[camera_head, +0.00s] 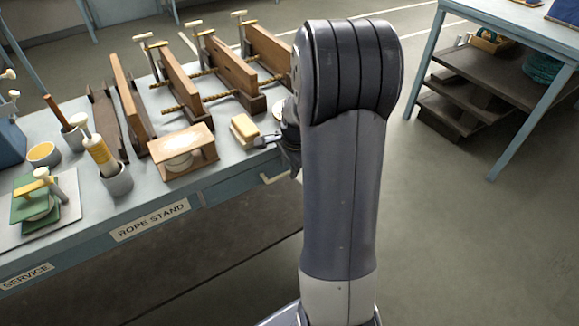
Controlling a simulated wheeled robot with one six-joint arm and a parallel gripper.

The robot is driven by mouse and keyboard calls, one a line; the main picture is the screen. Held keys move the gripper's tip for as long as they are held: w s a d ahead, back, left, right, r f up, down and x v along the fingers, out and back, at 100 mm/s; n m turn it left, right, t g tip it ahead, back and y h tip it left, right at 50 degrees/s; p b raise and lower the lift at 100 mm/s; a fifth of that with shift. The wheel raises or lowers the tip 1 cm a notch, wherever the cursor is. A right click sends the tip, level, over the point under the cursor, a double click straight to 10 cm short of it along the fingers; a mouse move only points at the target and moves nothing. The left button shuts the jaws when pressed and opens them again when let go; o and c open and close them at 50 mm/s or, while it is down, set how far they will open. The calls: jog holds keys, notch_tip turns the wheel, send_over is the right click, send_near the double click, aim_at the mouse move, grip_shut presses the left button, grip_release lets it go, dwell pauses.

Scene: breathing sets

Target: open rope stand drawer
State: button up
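The workbench (222,192) runs across the left, and its front carries a label reading "ROPE STAND" (150,220). The front at this label looks flush with the bench, with no visible gap. A pale bar handle (276,179) shows farther right on the bench front, beside my arm; which drawer it belongs to is unclear. My gripper (291,158) is at the bench's right front edge, above the handle and apart from the label. My arm hides most of it, so its opening does not show. Nothing held is visible.
Wooden clamp frames (232,74), a wooden box (183,152), a brush in a grey cup (115,178) and a yellow block (244,130) crowd the benchtop. Another "SERVICE" label (27,276) is at left. A blue table (500,24) with dark shelves stands right. Floor between is clear.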

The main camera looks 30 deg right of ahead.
jog(key=shift+f, duration=0.4)
jog(key=shift+c, duration=0.3)
grip_shut()
